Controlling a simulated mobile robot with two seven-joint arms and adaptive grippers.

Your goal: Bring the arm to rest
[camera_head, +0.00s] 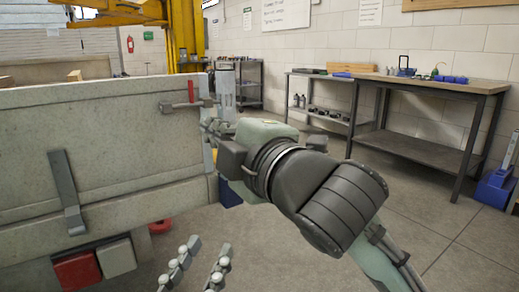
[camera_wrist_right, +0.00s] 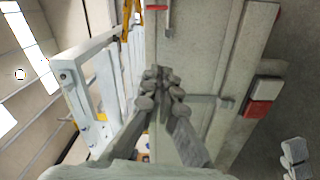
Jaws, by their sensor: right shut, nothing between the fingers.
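My right arm reaches in from the lower right of the head view. Its gripper (camera_head: 212,128) is beside the right end of the grey trailer panel (camera_head: 100,125), partly hidden by its own wrist. In the right wrist view the right gripper (camera_wrist_right: 162,88) has its fingers together with nothing between them, in front of the trailer panel (camera_wrist_right: 195,60). Whether it touches the panel I cannot tell. My left gripper (camera_head: 200,262) is low in the head view, its two fingers apart and empty. Part of it also shows at the lower right of the wrist view (camera_wrist_right: 297,158).
A latch with a red handle (camera_head: 190,95) and a hinge strap (camera_head: 67,190) stick out from the panel. Red and white lamps (camera_head: 95,262) sit below it. A workbench (camera_head: 435,85) and metal shelves (camera_head: 320,90) stand along the wall. Open floor (camera_head: 440,210) lies to the right.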

